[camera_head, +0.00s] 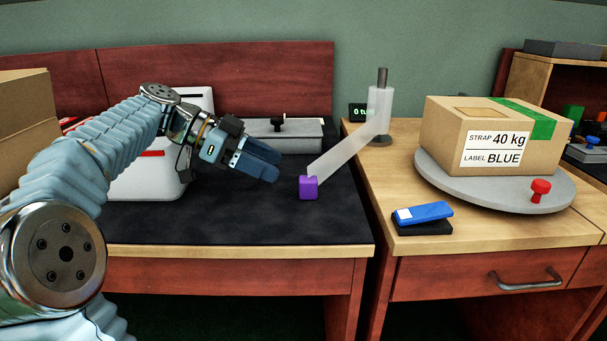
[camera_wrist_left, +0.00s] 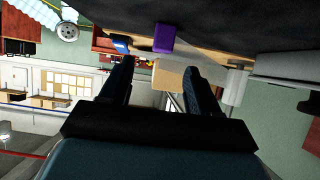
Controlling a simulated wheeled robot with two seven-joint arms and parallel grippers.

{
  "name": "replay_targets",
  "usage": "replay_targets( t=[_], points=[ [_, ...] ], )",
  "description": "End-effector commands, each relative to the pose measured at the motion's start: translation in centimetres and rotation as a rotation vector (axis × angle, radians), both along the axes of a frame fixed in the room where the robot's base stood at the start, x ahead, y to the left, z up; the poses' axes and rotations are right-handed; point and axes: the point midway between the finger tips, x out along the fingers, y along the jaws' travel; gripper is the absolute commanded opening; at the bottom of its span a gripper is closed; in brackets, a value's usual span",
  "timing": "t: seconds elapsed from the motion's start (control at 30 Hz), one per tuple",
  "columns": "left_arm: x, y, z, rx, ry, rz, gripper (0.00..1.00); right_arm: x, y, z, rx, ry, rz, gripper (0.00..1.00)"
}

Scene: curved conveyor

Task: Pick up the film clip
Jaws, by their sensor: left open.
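The film clip is a small purple block (camera_head: 308,188) at the lower end of a translucent white film strip (camera_head: 343,152), over the dark mat near its right side. The strip runs up to a pale roll on a grey post (camera_head: 382,78). My left gripper (camera_head: 275,167) is open and empty, just left of the clip and apart from it, its fingers pointing right. In the left wrist view, which is upside down, the purple clip (camera_wrist_left: 163,38) shows beyond the gap between the two open fingers (camera_wrist_left: 156,74). My right gripper is not in view.
A cardboard box (camera_head: 495,135) with a strap label stands on a round grey turntable (camera_head: 448,184) at right. A blue device (camera_head: 424,212) lies on a black pad in front. A white machine (camera_head: 150,185) and a grey lidded tray (camera_head: 300,137) stand behind my left arm. The front mat is clear.

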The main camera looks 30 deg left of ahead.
Motion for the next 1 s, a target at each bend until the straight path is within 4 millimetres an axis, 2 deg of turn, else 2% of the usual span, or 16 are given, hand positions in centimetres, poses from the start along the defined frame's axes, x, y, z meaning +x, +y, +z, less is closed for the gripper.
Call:
replay_targets(
  t=[0.17, 0.6, 0.87, 0.9, 1.0],
  points=[
    [0.3, -0.6, -0.4, 0.000, 0.000, -0.002, 0.62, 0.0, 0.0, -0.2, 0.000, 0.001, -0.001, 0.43],
    [2.8, -5.5, -3.3, 0.000, 0.000, -0.002, 0.62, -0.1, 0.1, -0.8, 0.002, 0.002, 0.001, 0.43],
    [3.1, -5.9, -3.5, 0.000, 0.000, 0.000, 0.62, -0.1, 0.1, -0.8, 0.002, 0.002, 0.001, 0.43],
    [3.1, -5.9, -3.5, 0.000, 0.000, 0.000, 0.60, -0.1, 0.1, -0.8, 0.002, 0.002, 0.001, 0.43],
    [3.1, -5.9, -3.5, 0.000, 0.000, 0.000, 0.45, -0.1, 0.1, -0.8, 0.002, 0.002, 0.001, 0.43]
  ],
)
